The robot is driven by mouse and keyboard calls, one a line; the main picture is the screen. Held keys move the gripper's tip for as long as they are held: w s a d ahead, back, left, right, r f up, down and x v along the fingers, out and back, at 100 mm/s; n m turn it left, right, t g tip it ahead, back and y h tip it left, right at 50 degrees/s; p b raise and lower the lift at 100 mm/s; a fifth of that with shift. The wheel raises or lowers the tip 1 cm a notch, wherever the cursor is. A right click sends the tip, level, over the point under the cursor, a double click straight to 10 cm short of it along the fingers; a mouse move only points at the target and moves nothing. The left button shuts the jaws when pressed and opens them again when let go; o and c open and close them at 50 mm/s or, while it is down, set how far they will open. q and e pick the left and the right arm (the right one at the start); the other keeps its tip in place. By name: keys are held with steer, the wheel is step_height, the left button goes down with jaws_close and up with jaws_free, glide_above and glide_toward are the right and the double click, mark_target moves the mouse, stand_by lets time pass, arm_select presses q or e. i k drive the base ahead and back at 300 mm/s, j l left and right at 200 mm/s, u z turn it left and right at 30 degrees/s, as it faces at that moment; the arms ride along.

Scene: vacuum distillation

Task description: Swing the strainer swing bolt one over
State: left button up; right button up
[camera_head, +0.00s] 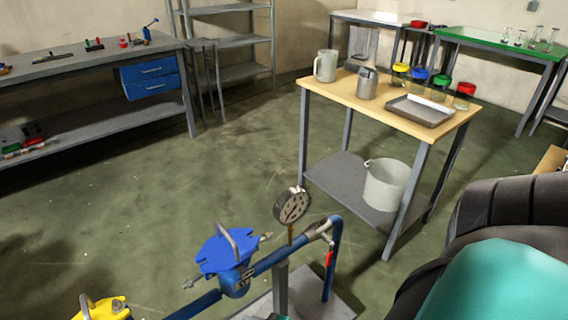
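The blue strainer (236,280) sits on a blue pipe at the bottom centre. Its flat blue lid (212,256) carries a grey arched handle (229,241). A grey bolt (264,237) sticks out sideways at the right edge of the lid, and another bolt (190,284) sticks out at the left edge. I cannot tell which is swing bolt one. Neither of my grippers can be made out. A dark and teal arm part of mine fills the bottom right corner.
A round gauge (292,206) stands on the pipe beside the strainer. A red-handled valve (329,258) is right of it. A yellow part (106,309) with a handle is bottom left. A wooden-topped table (345,92) with vessels stands behind. The floor between is clear.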

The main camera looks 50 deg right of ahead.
mark_target(264, 237)
steer(key=k+l, duration=0.1)
steer(key=l, duration=0.3)
steer(key=k+l+u, duration=0.1)
steer(key=l, duration=0.25)
steer(key=k+l, duration=0.1)
steer(key=l, duration=0.3)
steer(key=k+l, duration=0.1)
steer(key=l, duration=0.3)
steer(key=k+l+u, duration=0.1)
steer(key=l, duration=0.25)
steer(key=k+l, duration=0.1)
steer(key=l, duration=0.3)
